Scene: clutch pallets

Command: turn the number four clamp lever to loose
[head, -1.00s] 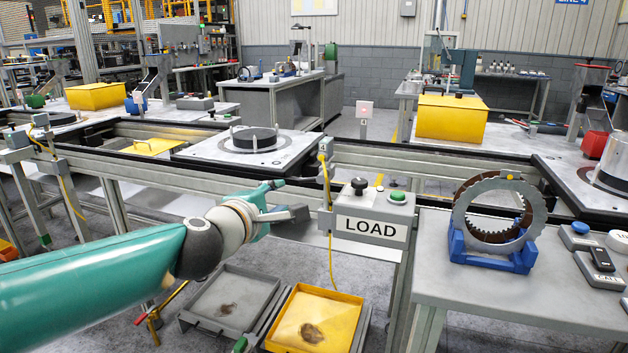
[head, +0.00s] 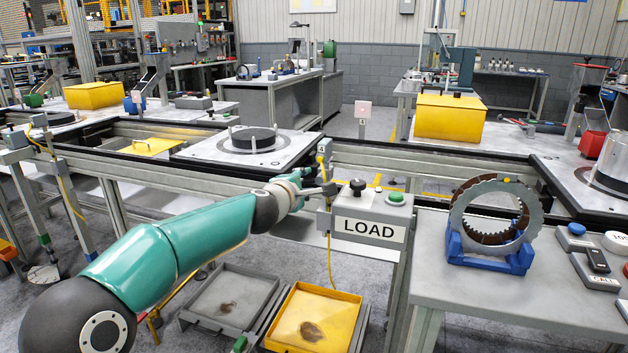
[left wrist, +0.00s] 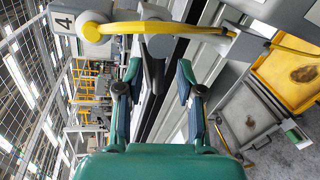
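The number four label (left wrist: 62,21) shows at the upper left of the left wrist view, sideways. Near it a grey clamp lever (left wrist: 149,72) hangs from a round grey hub (left wrist: 158,46), behind a yellow cable. In the head view the lever (head: 320,190) is small, by the post left of the LOAD box. My left gripper (left wrist: 158,76) is open, with the lever's end between its fingers, nearer the left one in the wrist view. I cannot tell whether they touch. In the head view my left gripper (head: 300,186) is beside the post. My right gripper is not in view.
The LOAD box (head: 370,222) stands just right of my gripper. A yellow cable (head: 329,250) hangs down the post. A pallet (head: 195,155) with a dark disc lies on the conveyor behind. Grey (head: 195,318) and yellow (head: 285,340) trays stand below.

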